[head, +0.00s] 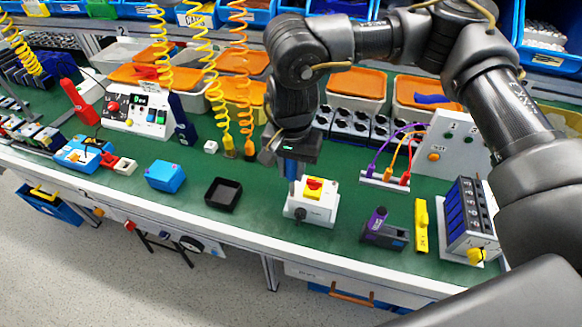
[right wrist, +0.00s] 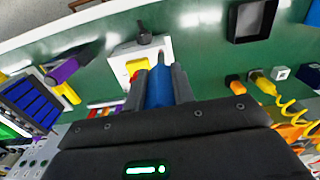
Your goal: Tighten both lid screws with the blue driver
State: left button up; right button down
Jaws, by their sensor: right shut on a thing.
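The switch box (head: 312,213) is a light grey box on the green bench, with a red and yellow rotary switch (head: 314,187) on top and a dark round fitting on its front. My right gripper (head: 291,165) points down at the box's back left corner and is shut on the blue driver (head: 291,171). In the right wrist view the driver (right wrist: 159,88) stands between the two fingers and covers part of the box (right wrist: 128,52). The lid screws cannot be made out. My left gripper is not in view.
A black open tray (head: 223,194) and a blue box (head: 165,176) stand to the left. A purple and black tool (head: 380,228), a yellow tool (head: 421,225) and a rack of blue modules (head: 466,215) stand to the right. Coiled yellow and orange cables hang behind.

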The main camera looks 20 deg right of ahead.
jog(key=shift+f, duration=0.4)
jog(key=shift+r+m, duration=0.15)
jog(key=shift+m, duration=1.05)
jog(key=m, duration=0.3)
jog(key=shift+w+a, duration=0.1)
jog(key=shift+w, duration=0.05)
jog(key=m, duration=0.2)
jog(key=shift+m+p, duration=0.3)
